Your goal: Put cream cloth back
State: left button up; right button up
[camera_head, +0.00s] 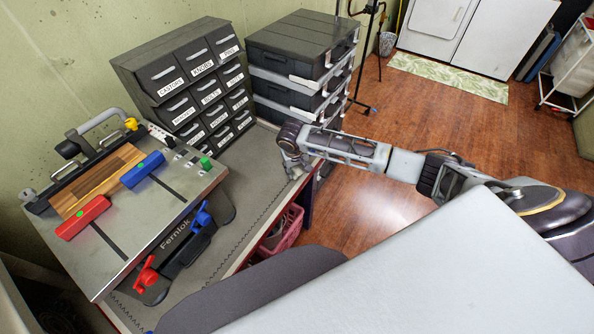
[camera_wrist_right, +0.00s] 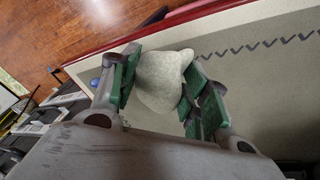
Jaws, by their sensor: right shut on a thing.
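My right gripper (camera_head: 294,168) reaches in from the right over the near right edge of the workbench (camera_head: 262,180), in front of the drawer units. In the right wrist view, its green-padded fingers (camera_wrist_right: 160,66) are shut on the cream cloth (camera_wrist_right: 162,84), a bunched, pale, rounded lump between them. The cloth appears just above or at the grey bench top; I cannot tell whether it touches. In the head view the cloth is too hidden to make out. My left gripper is not in view.
A labelled small-parts drawer cabinet (camera_head: 190,85) and a stacked drawer unit (camera_head: 300,50) stand at the back. A router table (camera_head: 125,215) with red and blue blocks fills the left. A pink basket (camera_head: 282,230) sits below the bench edge. The wooden floor at right is mostly clear.

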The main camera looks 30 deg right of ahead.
aim_at(298, 173)
jog(key=shift+f, duration=1)
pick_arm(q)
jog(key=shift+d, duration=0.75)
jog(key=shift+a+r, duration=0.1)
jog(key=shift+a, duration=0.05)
pick_arm(e)
jog(key=shift+s+f, duration=0.15)
jog(key=shift+f, duration=0.05)
jog(key=shift+s+f, duration=0.2)
jog(key=shift+f, duration=0.2)
jog(key=shift+c, duration=0.2)
jog(key=o, duration=1)
jog(key=shift+w+f, duration=0.15)
jog(key=shift+f, duration=0.05)
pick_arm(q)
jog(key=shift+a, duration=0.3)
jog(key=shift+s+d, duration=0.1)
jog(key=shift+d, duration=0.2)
pick_arm(e)
jog(key=shift+w+d+r, duration=0.1)
jog(key=shift+r, duration=0.2)
